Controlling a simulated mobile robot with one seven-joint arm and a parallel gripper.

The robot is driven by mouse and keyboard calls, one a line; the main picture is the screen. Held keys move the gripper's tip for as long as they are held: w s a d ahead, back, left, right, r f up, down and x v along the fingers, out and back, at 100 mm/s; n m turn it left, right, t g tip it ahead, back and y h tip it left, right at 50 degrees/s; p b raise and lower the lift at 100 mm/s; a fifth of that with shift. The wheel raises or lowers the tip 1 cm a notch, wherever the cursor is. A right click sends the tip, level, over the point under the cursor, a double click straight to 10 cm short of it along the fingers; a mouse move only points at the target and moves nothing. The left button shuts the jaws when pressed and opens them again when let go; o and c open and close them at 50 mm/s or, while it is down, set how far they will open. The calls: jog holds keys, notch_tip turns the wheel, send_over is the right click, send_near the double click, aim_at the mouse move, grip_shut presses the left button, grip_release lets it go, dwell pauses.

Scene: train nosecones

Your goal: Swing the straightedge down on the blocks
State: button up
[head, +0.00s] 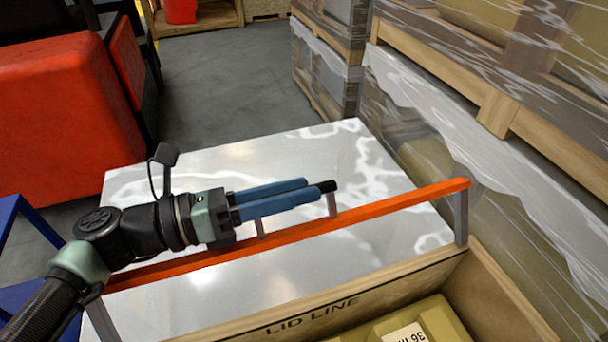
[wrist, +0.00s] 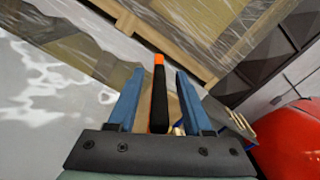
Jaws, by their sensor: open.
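The straightedge is a long orange bar (head: 390,207) on grey end legs, slanting across the head view above the near side of the crate. Two short grey posts rise from it to a black handle (head: 328,187), mostly hidden by my fingers. My gripper (head: 305,192) is open, its blue fingers lying along the handle. In the wrist view the black handle (wrist: 160,105) sits between my fingers (wrist: 155,95), with gaps on both sides. Tan blocks (head: 425,322) lie low inside the wooden crate (head: 310,308), which is marked LID LINE; most of its inside is out of view.
A shiny pale surface (head: 280,160) lies behind the crate. Wrapped pallet loads (head: 480,130) stand close on the right. A large red object (head: 65,110) is at the far left, with blue framing (head: 40,230) below it. Grey floor (head: 225,90) is clear at the back.

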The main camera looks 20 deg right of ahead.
jog(key=shift+d, duration=0.9)
jog(key=shift+c, duration=0.3)
grip_shut()
dwell(0.6)
